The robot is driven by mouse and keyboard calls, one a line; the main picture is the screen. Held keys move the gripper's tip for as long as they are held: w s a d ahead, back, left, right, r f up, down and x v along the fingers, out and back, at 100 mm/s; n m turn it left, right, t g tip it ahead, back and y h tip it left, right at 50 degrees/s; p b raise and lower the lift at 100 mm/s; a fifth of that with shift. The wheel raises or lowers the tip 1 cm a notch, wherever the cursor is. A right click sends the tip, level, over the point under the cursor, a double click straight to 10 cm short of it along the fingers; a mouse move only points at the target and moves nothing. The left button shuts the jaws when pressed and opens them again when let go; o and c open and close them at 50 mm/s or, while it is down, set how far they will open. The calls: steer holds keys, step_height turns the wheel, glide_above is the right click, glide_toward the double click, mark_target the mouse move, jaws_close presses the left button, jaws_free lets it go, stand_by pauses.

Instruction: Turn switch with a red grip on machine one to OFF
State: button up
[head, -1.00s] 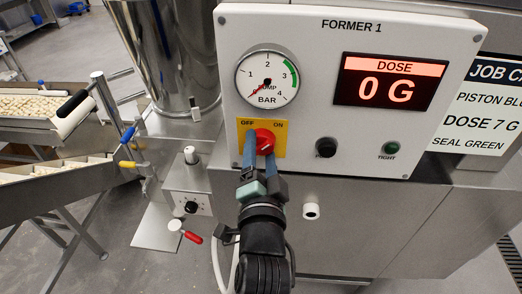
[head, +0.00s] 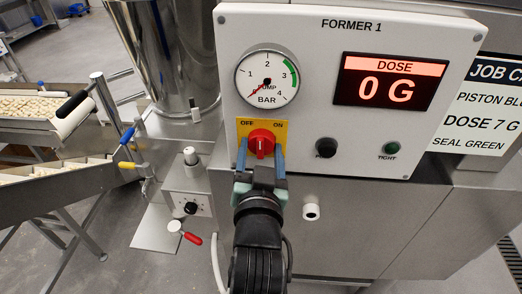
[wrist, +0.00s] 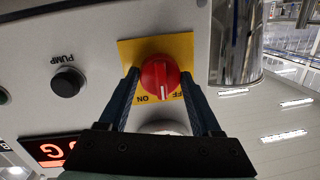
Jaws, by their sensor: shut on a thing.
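The switch with a red grip (head: 261,141) sits on a yellow plate marked OFF at left and ON at right, on the FORMER 1 panel. It also shows in the wrist view (wrist: 160,76), where its white line points roughly between the two words. My gripper (head: 260,158) is shut on the switch, with one blue finger on each side of the red grip. In the wrist view my gripper (wrist: 160,92) reaches up to the yellow plate, and a finger partly covers its lettering.
A pressure gauge (head: 267,77) is just above the switch, its needle near zero. A black pump button (head: 326,148) and a green light (head: 391,148) are to the right. The display (head: 389,81) reads 0 G. A steel cylinder (head: 168,50) stands close at left.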

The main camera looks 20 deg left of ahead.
steer(key=n, duration=0.4)
steer(key=shift+h, duration=0.3)
steer(key=n, duration=0.4)
steer(key=shift+h, duration=0.4)
steer(key=o, duration=1.4)
steer(key=shift+c, duration=0.2)
steer(key=shift+s, duration=0.5)
steer(key=p+v, duration=0.1)
steer(key=v, duration=1.1)
steer(key=shift+p, duration=0.4)
